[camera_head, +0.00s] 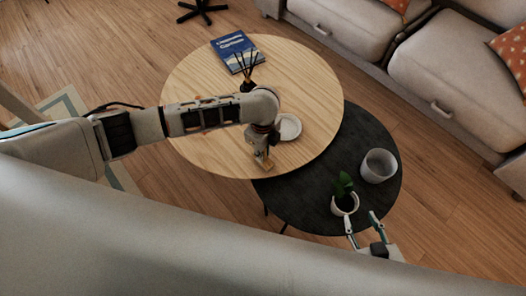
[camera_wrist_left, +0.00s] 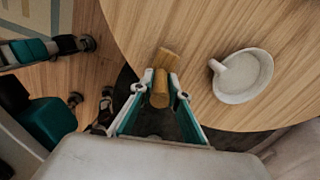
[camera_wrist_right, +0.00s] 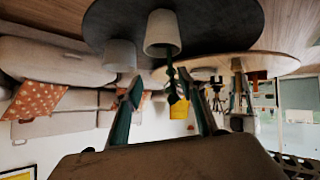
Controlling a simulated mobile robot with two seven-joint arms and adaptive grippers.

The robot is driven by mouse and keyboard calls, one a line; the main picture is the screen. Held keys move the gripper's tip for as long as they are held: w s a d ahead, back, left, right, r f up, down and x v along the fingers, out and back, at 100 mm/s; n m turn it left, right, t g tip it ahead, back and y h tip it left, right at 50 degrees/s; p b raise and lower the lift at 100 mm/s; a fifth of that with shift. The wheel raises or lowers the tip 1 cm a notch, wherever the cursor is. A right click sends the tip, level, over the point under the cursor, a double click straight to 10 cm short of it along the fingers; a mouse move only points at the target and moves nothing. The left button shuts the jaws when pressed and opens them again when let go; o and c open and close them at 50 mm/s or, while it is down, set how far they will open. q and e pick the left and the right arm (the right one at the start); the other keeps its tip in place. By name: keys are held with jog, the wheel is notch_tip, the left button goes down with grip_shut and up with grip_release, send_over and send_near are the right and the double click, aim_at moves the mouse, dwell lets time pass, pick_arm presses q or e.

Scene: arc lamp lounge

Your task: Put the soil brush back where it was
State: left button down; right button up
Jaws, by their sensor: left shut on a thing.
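The soil brush (camera_wrist_left: 168,59) is a small wooden brush with a round tan handle. My left gripper (camera_head: 264,160) is shut on its handle, near the front edge of the round wooden table (camera_head: 200,120). In the left wrist view the handle sits between the fingertips (camera_wrist_left: 160,88) and the brush's head points away over the wood. I cannot tell whether it touches the tabletop. My right gripper (camera_head: 362,224) is open and empty, just in front of the small potted plant (camera_head: 344,203).
A white dish (camera_head: 289,127) lies on the wooden table, right of my left gripper. A dark reed diffuser (camera_head: 247,85) and a blue book (camera_head: 236,50) are farther back. A grey pot (camera_head: 378,165) stands on the lower black table (camera_head: 300,200). Sofas line the back right.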

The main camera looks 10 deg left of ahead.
pick_arm(q)
jog(key=shift+f, duration=0.2)
jog(key=c, duration=1.9)
grip_release()
pick_arm(e)
jog(key=shift+s+f, duration=0.1)
jog(key=shift+f, duration=0.05)
pick_arm(q)
jog(key=shift+r, duration=0.1)
notch_tip(320, 180, up, 11)
jog(key=p, duration=0.4)
jog(key=shift+p, duration=0.35)
jog(key=shift+r, duration=0.6)
pick_arm(e)
jog(key=shift+s+a+r, duration=0.2)
jog(key=shift+s+r, duration=0.1)
jog(key=shift+r, duration=0.35)
jog(key=shift+s+a+r, duration=0.2)
jog(key=shift+s+r, duration=0.05)
jog(key=shift+r, duration=0.35)
